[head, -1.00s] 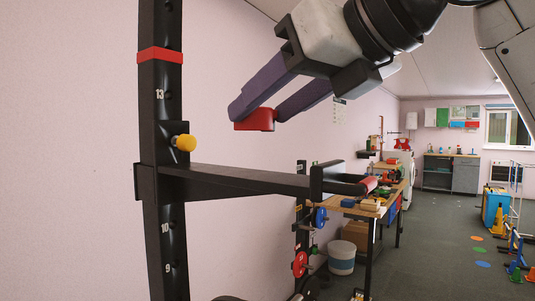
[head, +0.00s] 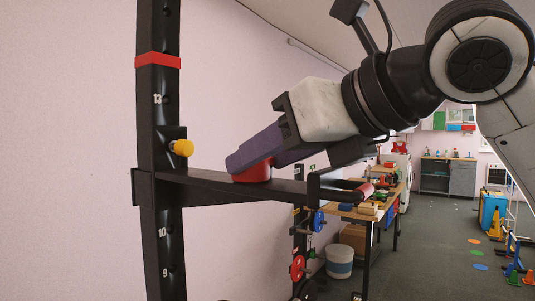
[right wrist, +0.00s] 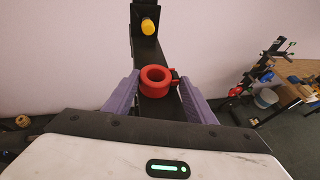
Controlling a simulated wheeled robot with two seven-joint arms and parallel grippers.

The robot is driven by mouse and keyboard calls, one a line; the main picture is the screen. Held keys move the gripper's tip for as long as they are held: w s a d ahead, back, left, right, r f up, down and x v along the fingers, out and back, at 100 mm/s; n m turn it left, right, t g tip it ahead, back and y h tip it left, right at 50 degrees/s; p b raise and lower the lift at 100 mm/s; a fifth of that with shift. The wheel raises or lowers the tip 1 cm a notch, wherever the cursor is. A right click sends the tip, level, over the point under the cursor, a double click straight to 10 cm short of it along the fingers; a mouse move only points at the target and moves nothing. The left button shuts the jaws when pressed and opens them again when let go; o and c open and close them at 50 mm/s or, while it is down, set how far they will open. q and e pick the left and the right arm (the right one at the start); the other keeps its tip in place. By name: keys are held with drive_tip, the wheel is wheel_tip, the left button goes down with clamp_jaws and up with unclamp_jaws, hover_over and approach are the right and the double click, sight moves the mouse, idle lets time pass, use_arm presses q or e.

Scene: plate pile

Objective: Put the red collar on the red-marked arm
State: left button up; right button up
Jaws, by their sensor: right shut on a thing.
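The red collar (head: 252,173) is a thick ring with a small side knob, held between the purple fingers of my right gripper (head: 258,158). In the right wrist view the collar (right wrist: 156,80) shows its open hole facing the camera, with the gripper (right wrist: 158,92) fingers on either side. The black arm (head: 215,187) runs from the upright to a raised end plate, with a red-banded bar (head: 365,189) beyond it. The collar is at the arm's top, about mid-length; I cannot tell whether they touch. It is not around the red-banded bar. My left gripper is not in view.
The black numbered upright (head: 164,225) carries a red band (head: 158,60) and a yellow knob (head: 183,148) above the arm. A wooden bench (head: 345,213) and a white bucket (head: 340,262) stand behind, with a stand of coloured plates.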

drive_tip(key=shift+f, duration=0.55)
drive_tip(key=o, duration=1.1)
drive_tip(key=shift+r, duration=0.15)
drive_tip(key=shift+r, duration=0.35)
drive_tip(key=b+v, duration=0.1)
drive_tip(key=v, duration=1.1)
drive_tip(key=shift+r, duration=0.25)
